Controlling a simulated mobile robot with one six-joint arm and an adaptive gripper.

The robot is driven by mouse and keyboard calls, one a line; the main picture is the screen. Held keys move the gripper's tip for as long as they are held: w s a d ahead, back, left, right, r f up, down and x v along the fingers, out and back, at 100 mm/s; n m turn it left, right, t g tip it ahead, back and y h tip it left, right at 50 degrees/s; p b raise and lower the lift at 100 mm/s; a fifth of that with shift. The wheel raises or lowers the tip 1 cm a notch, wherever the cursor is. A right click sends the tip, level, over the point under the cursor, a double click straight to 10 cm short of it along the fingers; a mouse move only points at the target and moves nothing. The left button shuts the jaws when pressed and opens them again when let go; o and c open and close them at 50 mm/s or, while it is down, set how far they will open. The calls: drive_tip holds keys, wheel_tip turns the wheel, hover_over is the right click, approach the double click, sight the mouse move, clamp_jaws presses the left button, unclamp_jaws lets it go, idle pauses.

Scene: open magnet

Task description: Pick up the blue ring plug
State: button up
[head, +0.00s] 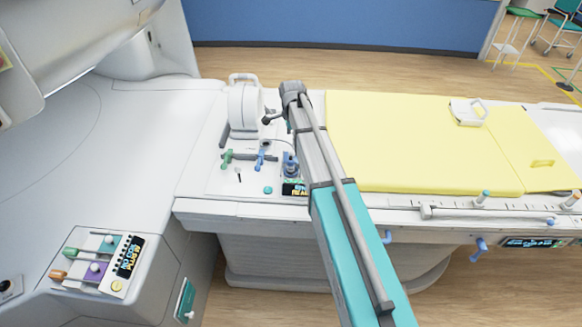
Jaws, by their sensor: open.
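In the head view, a small upright blue piece (262,159) stands on the white panel at the table's left end, beside a similar green piece (227,158). A darker blue cylindrical piece (290,163) stands to its right, close to my arm and partly covered by it. I cannot tell for certain which of the blue pieces is the ring plug; a ring shape is too small to make out. My gripper (278,121) is small and dark, open and apparently empty, above the panel and behind these pieces. My arm hides part of it.
A yellow padded table (420,145) lies to the right of my arm. The large white scanner body (90,150) fills the left, with a control box (98,264) low in front.

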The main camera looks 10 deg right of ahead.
sight(291, 165)
drive_tip(key=shift+f+b, duration=4.25)
drive_tip(key=shift+f, duration=0.1)
drive_tip(key=shift+s+a+f+b, duration=0.1)
drive_tip(key=shift+f+b, duration=1.2)
drive_tip(key=shift+s+f+b, duration=0.1)
drive_tip(key=shift+f+b, duration=1.15)
drive_tip(key=shift+b, duration=0.05)
clamp_jaws()
